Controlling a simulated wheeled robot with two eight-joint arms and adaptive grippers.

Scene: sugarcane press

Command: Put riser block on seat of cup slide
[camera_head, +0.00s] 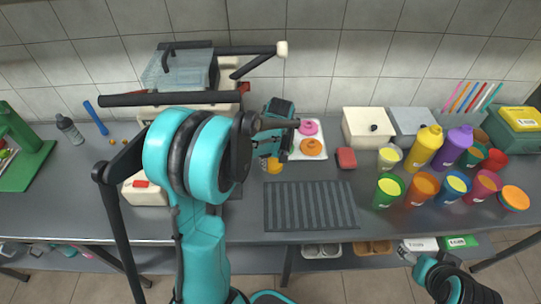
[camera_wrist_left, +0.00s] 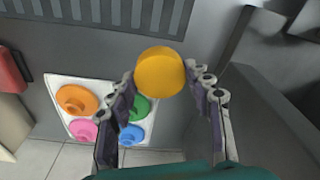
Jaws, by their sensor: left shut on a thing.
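The riser block, which I take to be the round yellow-orange piece (camera_wrist_left: 160,72), sits between the fingertips of my left gripper (camera_wrist_left: 163,80). In the head view the yellow block (camera_head: 273,166) shows just under my left gripper (camera_head: 276,152), above the table left of the white tray. The gripper is shut on it. The cup slide and its seat cannot be made out; my left arm covers much of the cream press (camera_head: 205,108) at the left.
A white tray (camera_head: 293,154) holds orange, pink, green and blue knobbed pieces. A dark ribbed mat (camera_head: 310,205) lies in front. A red block (camera_head: 346,158), cream box (camera_head: 368,127), and several cups and bottles stand to the right. A green press (camera_head: 28,150) stands far left.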

